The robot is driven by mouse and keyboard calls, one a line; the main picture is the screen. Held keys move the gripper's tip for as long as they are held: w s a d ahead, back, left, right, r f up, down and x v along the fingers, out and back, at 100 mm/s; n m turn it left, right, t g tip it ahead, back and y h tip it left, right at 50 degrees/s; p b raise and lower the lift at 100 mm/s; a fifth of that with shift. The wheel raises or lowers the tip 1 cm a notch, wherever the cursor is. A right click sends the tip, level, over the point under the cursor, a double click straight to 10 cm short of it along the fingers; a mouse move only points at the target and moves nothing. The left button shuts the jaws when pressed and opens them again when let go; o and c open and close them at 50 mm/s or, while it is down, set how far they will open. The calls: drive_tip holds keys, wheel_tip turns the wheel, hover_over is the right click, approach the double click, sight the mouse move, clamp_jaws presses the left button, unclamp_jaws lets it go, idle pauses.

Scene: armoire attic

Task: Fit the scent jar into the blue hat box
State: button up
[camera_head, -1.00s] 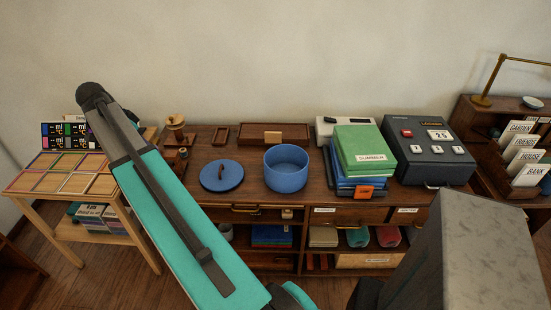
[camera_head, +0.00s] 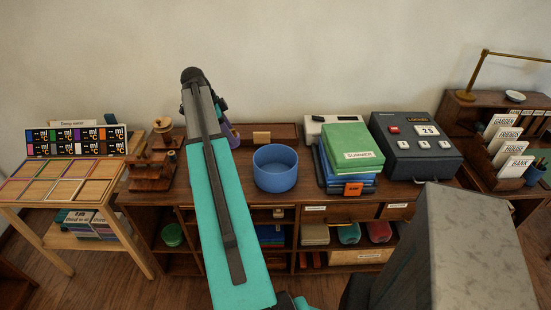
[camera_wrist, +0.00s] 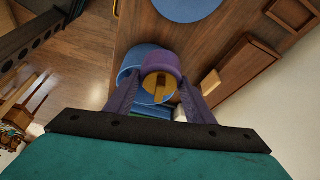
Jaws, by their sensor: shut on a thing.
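The blue hat box (camera_head: 275,168) stands open on the wooden dresser top, just right of my arm. In the wrist view its blue wall (camera_wrist: 128,67) shows beyond the held jar, partly covered by it. My gripper (camera_wrist: 162,78) is shut on the purple scent jar (camera_wrist: 163,60), with one dark purple finger on each side. A yellowish part shows inside or below the jar's purple rim. In the head view my arm hides most of the gripper; a purple bit shows at its right edge. The round blue lid (camera_wrist: 190,6) lies on the dresser in the wrist view.
Right of the box are stacked green and blue folders (camera_head: 355,147) and a dark grey device (camera_head: 416,148). A wooden tray (camera_head: 280,137) lies behind the box. Wooden stands (camera_head: 153,171) are left of my arm, beside a sample table (camera_head: 62,182).

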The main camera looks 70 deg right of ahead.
sight(275, 168)
drive_tip(key=s+d+f+m, duration=0.1)
drive_tip(key=s+d+f, duration=0.1)
drive_tip(key=s, duration=0.3)
drive_tip(key=s+d+f+m, duration=0.1)
drive_tip(key=s+d+f, duration=0.1)
drive_tip(key=s, duration=0.3)
drive_tip(key=s+d+f+y, duration=0.1)
drive_tip(key=s+d+f, duration=0.2)
drive_tip(key=s+f, duration=0.1)
drive_tip(key=shift+s+f+m+g+b, duration=0.25)
drive_tip(key=shift+s+m+g+b, duration=0.05)
drive_tip(key=shift+s+m, duration=0.15)
drive_tip(key=shift+f+p, duration=0.9)
drive_tip(key=shift+f, duration=2.25)
drive_tip(key=shift+f+p, duration=0.55)
drive_tip(key=shift+f, duration=1.3)
drive_tip(key=shift+a+f, duration=0.1)
drive_tip(key=shift+f, duration=0.05)
drive_tip(key=o, duration=1.4)
drive_tip(key=shift+r, duration=0.2)
